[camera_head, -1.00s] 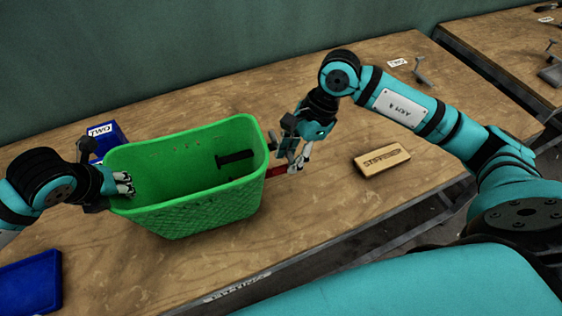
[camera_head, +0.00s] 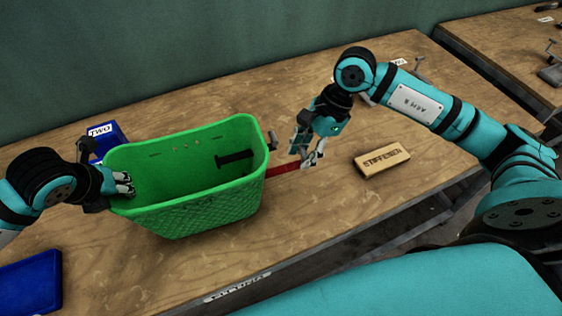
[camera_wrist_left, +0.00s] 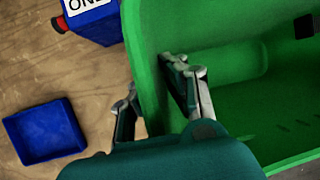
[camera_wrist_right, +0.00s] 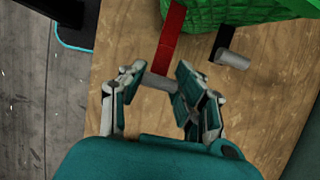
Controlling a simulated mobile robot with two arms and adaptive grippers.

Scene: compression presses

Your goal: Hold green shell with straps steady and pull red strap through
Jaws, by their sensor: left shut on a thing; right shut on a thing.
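The green shell (camera_head: 205,207) is an open, basket-like bin standing on the wooden table, with a black strap piece (camera_head: 235,157) showing inside it. My left gripper (camera_head: 124,184) is shut on the shell's left wall, with one finger inside the rim; the left wrist view shows this too (camera_wrist_left: 160,100). The red strap (camera_head: 283,169) runs out from the shell's right side. My right gripper (camera_head: 312,160) is shut on the strap's outer end, to the right of the shell. In the right wrist view the red strap (camera_wrist_right: 170,40) leads to a grey end piece (camera_wrist_right: 158,84) between the fingers.
A wooden block labelled stiffener (camera_head: 382,160) lies right of my right gripper. A blue tray (camera_head: 30,284) is at the front left. A grey peg (camera_wrist_right: 233,60) sticks out beside the strap.

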